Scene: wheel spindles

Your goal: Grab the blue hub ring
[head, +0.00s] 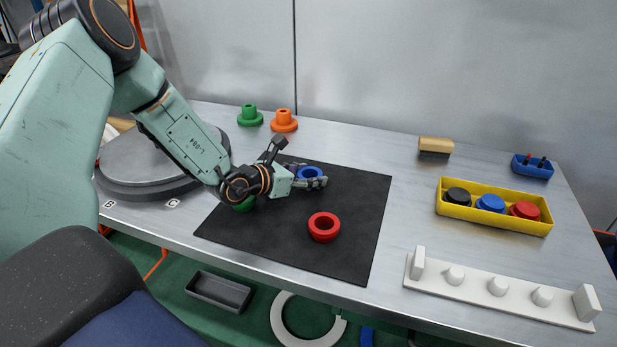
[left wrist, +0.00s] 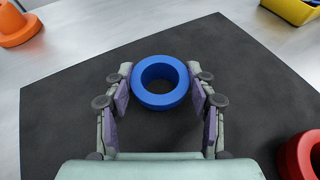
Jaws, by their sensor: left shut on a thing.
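The blue hub ring (head: 311,172) is on the back part of the black mat (head: 350,215). In the left wrist view the blue hub ring (left wrist: 160,101) sits between the fingertips, its hole facing up. My left gripper (head: 309,176) is shut on it, one finger on each side, as the left wrist view (left wrist: 160,78) also shows. The fingers partly hide the ring in the head view. It looks level; I cannot tell whether it is clear of the mat. My right gripper is in neither view.
A red ring (head: 324,228) and a partly hidden green ring (head: 243,205) are on the mat. Green (head: 249,117) and orange (head: 284,121) flanged hubs stand behind. A yellow tray (head: 494,220) and a white spindle rack (head: 500,292) are at right.

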